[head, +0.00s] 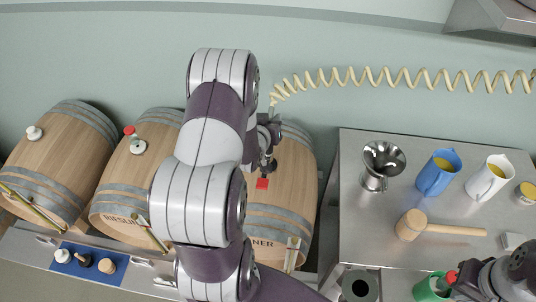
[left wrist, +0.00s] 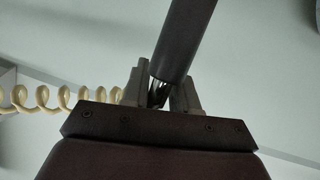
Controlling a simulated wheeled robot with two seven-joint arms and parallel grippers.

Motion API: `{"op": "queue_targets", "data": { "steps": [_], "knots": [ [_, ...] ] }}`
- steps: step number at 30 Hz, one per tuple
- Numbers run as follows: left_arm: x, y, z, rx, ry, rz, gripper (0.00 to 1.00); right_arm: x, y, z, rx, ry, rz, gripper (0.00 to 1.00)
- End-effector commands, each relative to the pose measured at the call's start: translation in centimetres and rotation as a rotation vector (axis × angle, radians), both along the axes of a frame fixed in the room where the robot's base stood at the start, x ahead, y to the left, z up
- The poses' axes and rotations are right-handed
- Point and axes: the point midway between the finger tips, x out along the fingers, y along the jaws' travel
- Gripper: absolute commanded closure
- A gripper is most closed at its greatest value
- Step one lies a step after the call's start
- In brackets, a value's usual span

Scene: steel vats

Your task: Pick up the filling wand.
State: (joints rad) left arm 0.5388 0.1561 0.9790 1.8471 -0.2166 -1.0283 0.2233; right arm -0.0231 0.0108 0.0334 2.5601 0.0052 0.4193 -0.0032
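The filling wand (left wrist: 185,42) shows in the left wrist view as a dark grey tube filling the gap between the fingers of my left gripper (left wrist: 160,92). The fingers look closed on it. In the head view my left gripper (head: 268,132) is above the rightmost barrel, at the end of the cream coiled hose (head: 345,77). My arm hides much of the wand there. My right gripper (head: 455,283) is at the lower right, beside a green jug (head: 425,289); its fingers are partly hidden, so I cannot tell its state.
Several wooden barrels (head: 50,160) lie along the wall. A red piece (head: 262,183) shows below my left gripper. The steel table (head: 365,225) at right bears a funnel (head: 382,163), a blue jug (head: 437,173), a white jug (head: 488,178) and a mallet (head: 411,225).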

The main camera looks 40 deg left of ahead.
Motion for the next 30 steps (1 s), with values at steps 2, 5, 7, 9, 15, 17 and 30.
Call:
{"op": "queue_targets", "data": {
  "steps": [2, 5, 7, 9, 15, 17, 30],
  "knots": [
    [0.0, 0.0, 0.0, -0.001, 0.000, 0.000, 1.00, 0.0, 0.0, 0.0, 0.000, 0.000, 0.000, 1.00],
    [0.0, 0.0, 0.1, 0.000, -0.003, 0.001, 1.00, 0.0, 0.0, 0.0, 0.000, 0.000, 0.000, 1.00],
    [0.0, 0.0, 0.1, -0.001, -0.003, 0.001, 1.00, 0.0, 0.0, 0.0, 0.000, 0.000, 0.000, 1.00],
    [0.0, 0.0, 0.1, -0.001, -0.003, 0.001, 1.00, 0.0, 0.0, 0.0, 0.000, 0.000, 0.000, 1.00],
    [0.1, 0.1, 1.6, 0.002, -0.008, 0.001, 1.00, 0.0, 0.0, -0.3, 0.000, 0.000, 0.000, 1.00],
    [0.1, 0.1, 2.7, 0.004, -0.009, 0.001, 1.00, 0.0, 0.0, -0.5, 0.000, 0.000, 0.000, 1.00],
    [0.1, 0.0, 14.7, 0.004, -0.009, 0.001, 1.00, 0.0, 0.0, -2.2, 0.000, 0.000, 0.000, 1.00]
  ]
}}
